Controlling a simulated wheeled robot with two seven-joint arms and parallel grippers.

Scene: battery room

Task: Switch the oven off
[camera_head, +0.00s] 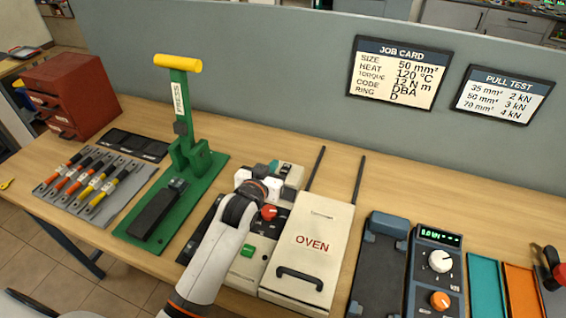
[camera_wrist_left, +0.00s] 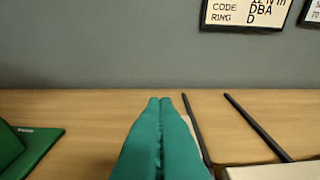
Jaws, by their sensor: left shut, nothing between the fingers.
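The cream oven (camera_head: 312,250) stands at the middle front of the bench, with a red OVEN label and a dark handle on top. Its corner shows in the left wrist view (camera_wrist_left: 275,172). On the panel (camera_head: 246,270) at its left are a red knob (camera_head: 269,212) and a green button (camera_head: 247,250). My left arm crosses this panel and partly hides it. My left gripper (camera_head: 273,166) is beyond the red knob, to the left of the oven's back. Its teal fingers (camera_wrist_left: 160,101) are shut and empty in the left wrist view. My right gripper is out of view.
A green press (camera_head: 185,150) with a yellow handle stands left of the arm. Two dark rods (camera_head: 316,168) extend behind the oven. A pull tester (camera_head: 436,262) stands at right. A grey partition (camera_head: 260,80) closes the back. Bare bench lies behind the oven.

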